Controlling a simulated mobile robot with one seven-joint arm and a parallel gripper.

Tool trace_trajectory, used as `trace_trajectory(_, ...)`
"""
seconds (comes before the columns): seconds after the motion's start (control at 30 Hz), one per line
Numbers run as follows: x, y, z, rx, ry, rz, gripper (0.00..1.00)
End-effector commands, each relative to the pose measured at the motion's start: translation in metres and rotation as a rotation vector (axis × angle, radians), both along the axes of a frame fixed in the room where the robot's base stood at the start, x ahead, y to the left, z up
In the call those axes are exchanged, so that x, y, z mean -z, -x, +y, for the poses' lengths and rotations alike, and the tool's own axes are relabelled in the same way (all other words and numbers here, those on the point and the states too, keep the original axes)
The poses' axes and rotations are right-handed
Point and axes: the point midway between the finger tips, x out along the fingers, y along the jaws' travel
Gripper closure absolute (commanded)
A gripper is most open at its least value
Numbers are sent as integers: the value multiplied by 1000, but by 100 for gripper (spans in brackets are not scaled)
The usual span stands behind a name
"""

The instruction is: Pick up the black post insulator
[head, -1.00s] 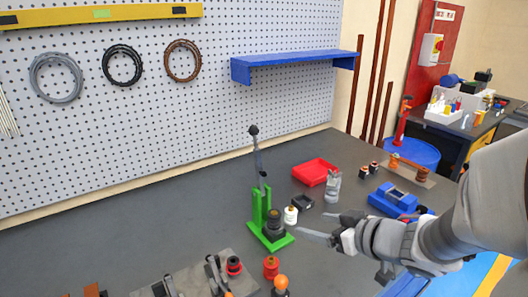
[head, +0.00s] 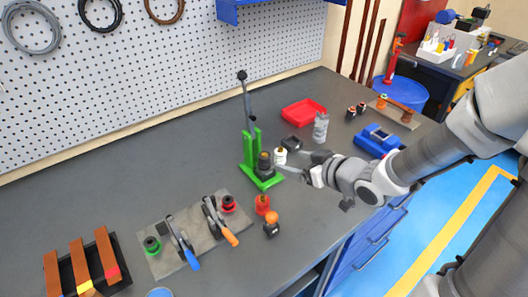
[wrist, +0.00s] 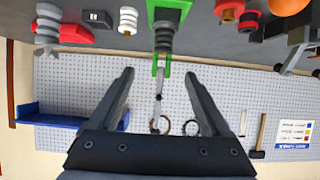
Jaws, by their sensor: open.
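A dark ribbed piece, which looks like the black post insulator (head: 264,162), stands upright at the front of the green lever press (head: 250,145). In the wrist view, the dark insulator (wrist: 164,38) is above and beyond my fingertips, in front of the green frame (wrist: 176,5). My gripper (head: 298,163) is open and empty, just right of the press in the head view. In the wrist view, my gripper (wrist: 159,75) has its two fingers wide apart, with nothing between them but background. The insulator's foot is partly hidden by the press base.
A white insulator (head: 280,156) and a dark box (head: 292,143) stand close to the press. A grey insulator (head: 320,127), red tray (head: 303,112) and blue block (head: 377,140) are farther right. A red insulator (head: 262,205) and toggle clamps (head: 183,243) are nearer. The left rear tabletop is clear.

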Motion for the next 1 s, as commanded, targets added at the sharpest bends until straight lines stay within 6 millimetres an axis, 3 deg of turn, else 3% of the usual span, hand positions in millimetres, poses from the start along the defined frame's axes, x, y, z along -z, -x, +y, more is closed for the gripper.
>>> trace_trajectory(0.17,8,-4,7,-4,4,19,19)
trace_trajectory(0.2,21,-12,12,-6,6,14,19)
trace_trajectory(0.4,39,-41,32,-5,6,14,19)
trace_trajectory(0.73,48,-60,44,-1,7,13,19)
trace_trajectory(1.0,67,-85,66,-3,6,14,19)
